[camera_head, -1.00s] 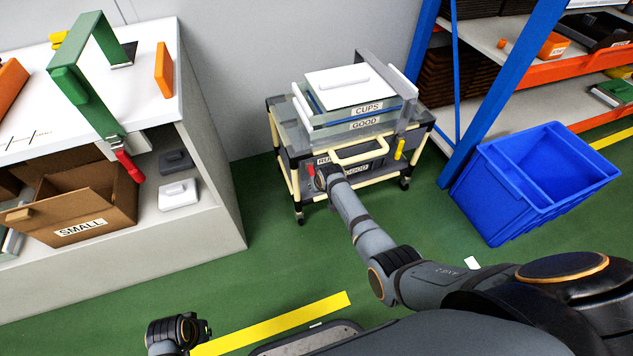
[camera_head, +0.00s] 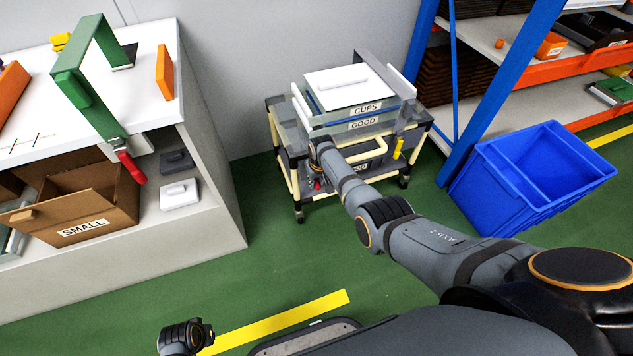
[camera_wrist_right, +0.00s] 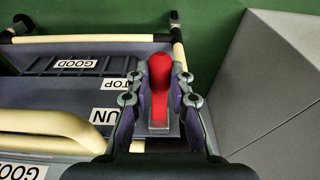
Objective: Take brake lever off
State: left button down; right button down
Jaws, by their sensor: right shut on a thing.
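The brake lever (camera_wrist_right: 159,72) is red with a rounded knob and sits at the left end of the cart (camera_head: 295,190); a bit of its red shows in the head view (camera_head: 317,184). My right gripper (camera_wrist_right: 160,82) is shut on it, one finger on each side of the knob. Beside the lever are labels, partly covered by a finger, that read "TOP" and "UN". In the head view my right wrist hides most of the lever and the labels. My left arm's end shows at the bottom left of the head view; its fingers cannot be made out.
The cart carries clear-sided boxes (camera_head: 362,124) marked CUPS and GOOD. A cream handle bar (camera_wrist_right: 45,125) runs close beside my right gripper. A white workbench (camera_head: 215,215) stands left, a blue bin (camera_head: 533,180) right.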

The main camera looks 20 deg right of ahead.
jog(key=c, duration=1.2)
grip_release()
jog(key=v, duration=1.2)
jog(key=shift+d, duration=0.1)
